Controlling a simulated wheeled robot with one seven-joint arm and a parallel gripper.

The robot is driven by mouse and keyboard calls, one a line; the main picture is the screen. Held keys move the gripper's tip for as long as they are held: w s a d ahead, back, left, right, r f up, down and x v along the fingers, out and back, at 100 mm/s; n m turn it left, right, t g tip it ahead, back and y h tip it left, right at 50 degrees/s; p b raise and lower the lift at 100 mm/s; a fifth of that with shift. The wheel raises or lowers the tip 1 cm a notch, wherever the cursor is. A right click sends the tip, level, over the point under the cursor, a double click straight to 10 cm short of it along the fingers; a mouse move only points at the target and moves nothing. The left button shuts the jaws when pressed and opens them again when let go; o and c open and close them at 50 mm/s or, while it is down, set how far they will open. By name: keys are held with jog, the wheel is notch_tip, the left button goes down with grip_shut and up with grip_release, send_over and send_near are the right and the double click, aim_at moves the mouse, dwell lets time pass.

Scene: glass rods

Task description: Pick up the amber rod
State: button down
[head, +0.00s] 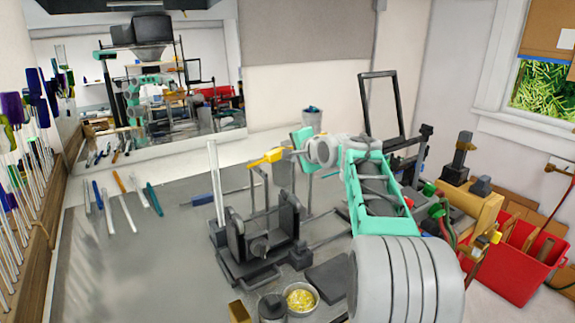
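Several thin rods lie side by side on the grey bench at the left. One has an orange-amber upper part (119,183); it is the likeliest amber rod, though small here. A blue rod (98,195) lies to its left and a teal rod (154,199) to its right, with pale ones among them. My teal and grey arm reaches in from the lower right. My gripper is at the arm's far end, right of these rods and apart from them. A small yellow piece (268,157) shows there; whether it is a finger or something held, I cannot tell.
A dark metal stand (262,240) with upright rods stands mid-bench, between my arm and the loose rods. A bowl of yellow bits (300,298) and a dark jar (272,307) are at the front. A wooden rack (45,225) of rods lines the left. A mirror (150,90) stands behind.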

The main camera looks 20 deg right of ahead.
jog(key=s+d+r+b, duration=0.2)
jog(key=s+d+r, duration=0.4)
jog(key=s+r, duration=0.3)
jog(key=s, duration=0.2)
jog(key=shift+s, duration=0.4)
jog(key=c, duration=1.6)
grip_release()
grip_shut()
